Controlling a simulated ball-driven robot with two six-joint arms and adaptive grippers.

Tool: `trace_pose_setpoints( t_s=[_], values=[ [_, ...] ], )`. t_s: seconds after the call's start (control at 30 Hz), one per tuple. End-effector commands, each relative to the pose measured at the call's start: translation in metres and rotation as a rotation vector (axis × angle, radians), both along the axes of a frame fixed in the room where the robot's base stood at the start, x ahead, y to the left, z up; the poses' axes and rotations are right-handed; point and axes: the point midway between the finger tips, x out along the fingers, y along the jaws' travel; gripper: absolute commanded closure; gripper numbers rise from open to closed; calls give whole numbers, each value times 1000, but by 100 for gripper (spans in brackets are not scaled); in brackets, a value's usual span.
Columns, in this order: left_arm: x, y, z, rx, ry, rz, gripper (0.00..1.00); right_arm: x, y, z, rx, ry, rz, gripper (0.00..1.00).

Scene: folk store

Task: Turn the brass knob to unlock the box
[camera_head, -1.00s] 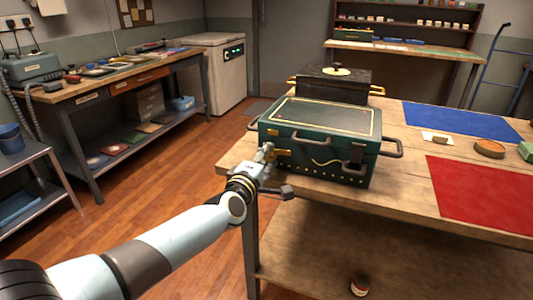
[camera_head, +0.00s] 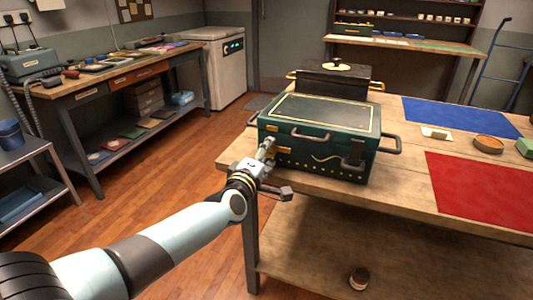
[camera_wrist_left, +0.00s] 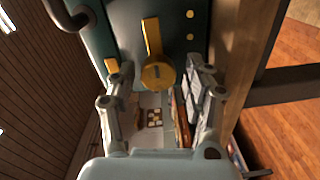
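The dark green box (camera_head: 325,130) with yellow trim stands on the wooden table, lid down. Its brass knob (camera_wrist_left: 157,74), a round disc with a flat bar, faces my left gripper in the left wrist view. The bar points up in that picture. In the head view a small piece of brass (camera_head: 283,151) shows beside the gripper on the box front. My left gripper (camera_wrist_left: 158,84) is open, with one finger on each side of the knob and gaps visible. In the head view it (camera_head: 267,151) hides part of the front's left end. My right gripper is out of view.
A black box (camera_head: 333,82) stands behind the green one. A blue mat (camera_head: 460,118) and a red mat (camera_head: 480,190) lie to the right, with a round brown container (camera_head: 489,145) between them. A small jar (camera_head: 359,278) stands on the lower shelf.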

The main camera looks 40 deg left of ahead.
Motion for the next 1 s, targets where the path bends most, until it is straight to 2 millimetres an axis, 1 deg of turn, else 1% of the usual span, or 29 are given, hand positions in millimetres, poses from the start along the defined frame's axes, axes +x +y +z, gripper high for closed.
trace_pose_setpoints(
  t_s=[0.27,0.37,0.47,0.7,0.8,0.9,1.0],
  values=[
    [0,0,1,0,-3,1,43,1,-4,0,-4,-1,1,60],
    [-5,-1,2,1,-3,0,43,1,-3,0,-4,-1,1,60],
    [-19,-4,1,-1,-2,0,43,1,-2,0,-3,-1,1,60],
    [-72,-17,3,-2,0,0,43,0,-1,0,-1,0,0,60],
    [-91,-22,3,-1,0,0,43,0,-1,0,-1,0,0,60],
    [-105,-26,4,-1,0,0,43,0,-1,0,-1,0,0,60],
    [-113,-27,5,0,-1,0,43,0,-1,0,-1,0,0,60]
  ],
)
